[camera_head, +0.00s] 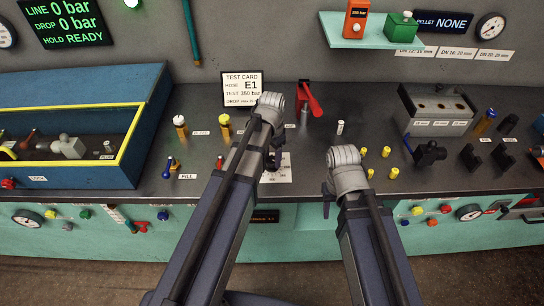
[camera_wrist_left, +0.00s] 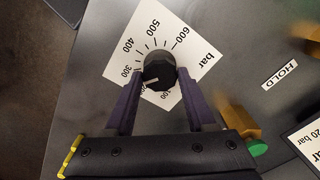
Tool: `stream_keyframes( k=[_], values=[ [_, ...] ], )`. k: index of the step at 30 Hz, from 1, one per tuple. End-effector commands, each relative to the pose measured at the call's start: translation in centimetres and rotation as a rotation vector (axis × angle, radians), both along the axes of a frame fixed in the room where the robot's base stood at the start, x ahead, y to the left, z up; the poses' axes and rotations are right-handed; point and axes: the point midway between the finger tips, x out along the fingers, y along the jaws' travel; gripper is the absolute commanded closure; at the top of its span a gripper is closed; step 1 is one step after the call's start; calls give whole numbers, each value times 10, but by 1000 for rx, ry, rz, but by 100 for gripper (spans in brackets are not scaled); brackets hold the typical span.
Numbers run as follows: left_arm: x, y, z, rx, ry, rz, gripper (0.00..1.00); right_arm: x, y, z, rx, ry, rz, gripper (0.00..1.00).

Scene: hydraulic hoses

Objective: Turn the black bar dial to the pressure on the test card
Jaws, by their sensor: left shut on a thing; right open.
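The black bar dial (camera_wrist_left: 158,70) sits on a white scale plate (camera_wrist_left: 195,50) marked in bar, with 300 to 600 readable. A white mark shows on the dial's lower left, below the 300 figure; the exact reading is unclear. My left gripper (camera_wrist_left: 160,82) is shut on the dial, one finger on each side. In the head view my left gripper (camera_head: 274,158) hides the dial, and part of the scale plate (camera_head: 278,172) shows. The test card (camera_head: 242,89) stands behind, reading hose E1, test 350 bar. My right gripper (camera_head: 328,192) is open, right of the plate.
The display (camera_head: 62,22) reads line 0 bar, drop 0 bar, hold ready. A red lever (camera_head: 310,99) stands behind my grippers. Yellow caps (camera_head: 386,152) lie right of my right gripper. A blue tray (camera_head: 60,185) is at left, a grey block (camera_head: 437,108) at right.

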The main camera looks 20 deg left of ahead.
Motion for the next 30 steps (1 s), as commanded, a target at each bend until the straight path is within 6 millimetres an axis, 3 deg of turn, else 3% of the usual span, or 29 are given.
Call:
stream_keyframes(
  k=[15, 30],
  values=[
    [-1, 0, 0, 1, 1, -406, 100, 0, 0, 0, 0, 0, 0, 50],
    [-1, -1, 0, 1, 1, -546, 100, 0, 0, 0, 0, 0, 0, 50]
  ],
)
